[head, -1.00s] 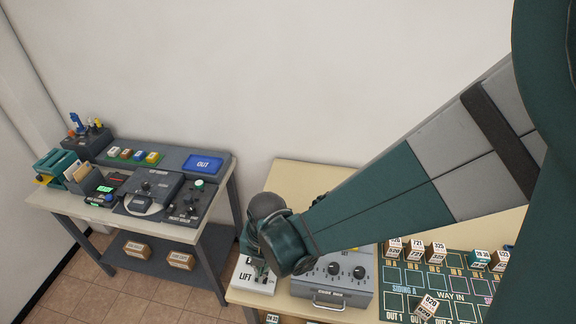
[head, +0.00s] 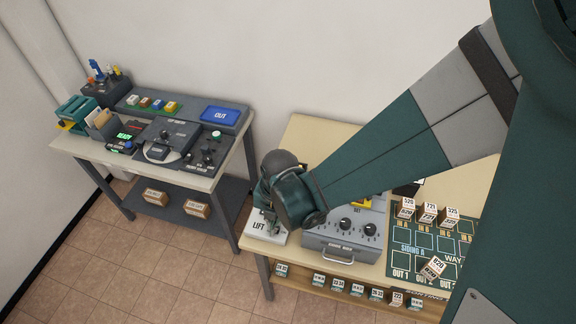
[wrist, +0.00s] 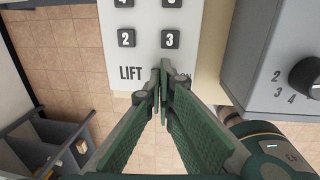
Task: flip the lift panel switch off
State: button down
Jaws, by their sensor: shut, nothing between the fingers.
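The white lift panel (head: 259,226) stands at the left end of the right-hand table, partly covered by my wrist in the head view. In the wrist view the panel (wrist: 145,55) shows several dark numbered buttons and the word LIFT. My gripper (wrist: 162,72) is shut and empty, its fingertips in front of the panel's lower part, right of LIFT. A partly covered "ON" label shows just right of the fingertips. The switch itself cannot be made out; the fingers cover that spot. I cannot tell whether the fingertips touch the panel.
A grey box with knobs (head: 345,236) stands close right of the panel; it also shows in the wrist view (wrist: 285,65). A green sorting board (head: 405,262) with labelled blocks lies further right. A second table (head: 190,176) with devices stands left. Tiled floor between the tables is clear.

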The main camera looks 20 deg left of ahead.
jog(key=shift+a+f+h+b, duration=0.15)
jog(key=shift+f+h+b, duration=0.3)
jog(key=shift+b, duration=0.1)
jog(key=shift+a+b, duration=0.1)
jog(key=shift+b, duration=0.5)
jog(key=shift+s+a, duration=0.1)
jog(key=shift+s, duration=0.05)
jog(key=shift+d+f+b, duration=0.1)
jog(key=shift+d+b, duration=0.25)
jog(key=shift+d, duration=0.65)
jog(key=shift+r+p, duration=0.6)
jog(key=shift+r, duration=0.25)
notch_tip(320, 180, up, 13)
jog(key=a+p, duration=0.2)
jog(key=shift+a+p, duration=0.3)
jog(key=shift+a, duration=0.1)
